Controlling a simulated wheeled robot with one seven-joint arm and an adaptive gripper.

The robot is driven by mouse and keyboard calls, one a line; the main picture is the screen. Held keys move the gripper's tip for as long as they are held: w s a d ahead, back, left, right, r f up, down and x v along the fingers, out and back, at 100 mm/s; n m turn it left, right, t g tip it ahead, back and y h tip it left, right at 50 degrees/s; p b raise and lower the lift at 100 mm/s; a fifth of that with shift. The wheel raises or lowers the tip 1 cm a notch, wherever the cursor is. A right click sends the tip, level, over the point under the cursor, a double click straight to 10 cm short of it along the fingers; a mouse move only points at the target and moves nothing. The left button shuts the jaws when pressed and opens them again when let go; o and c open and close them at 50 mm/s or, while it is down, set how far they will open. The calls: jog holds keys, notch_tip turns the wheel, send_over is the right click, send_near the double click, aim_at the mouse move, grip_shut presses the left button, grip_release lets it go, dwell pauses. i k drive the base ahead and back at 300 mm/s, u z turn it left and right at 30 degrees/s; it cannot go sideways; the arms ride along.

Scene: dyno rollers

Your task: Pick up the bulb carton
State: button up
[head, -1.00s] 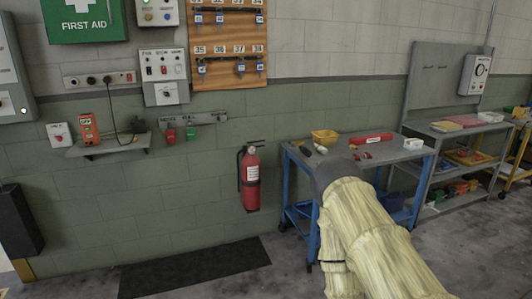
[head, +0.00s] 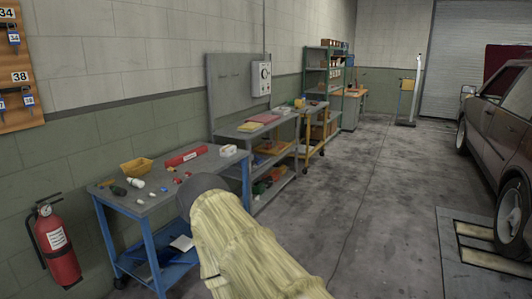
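A small white box (head: 228,150) lies at the far right corner of the blue-legged workbench (head: 150,204). It may be the bulb carton, but it is too small for any label to be read. My arm, in a pale yellow sleeve with a grey end, rises from the bottom in front of the bench and hides part of its right side. My gripper cannot be made out beyond the grey end.
On the bench are a yellow bin (head: 136,167), a red case (head: 186,156), a white bulb-like item (head: 163,171) and several small parts. A fire extinguisher (head: 56,243) hangs at left. A grey bench (head: 240,129) stands behind. Open floor (head: 350,200) lies right, before a car (head: 505,130).

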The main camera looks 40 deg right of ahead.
aim_at(227, 151)
jog(key=z, duration=1.4)
jog(key=i, duration=3.8)
jog(key=u, duration=1.55)
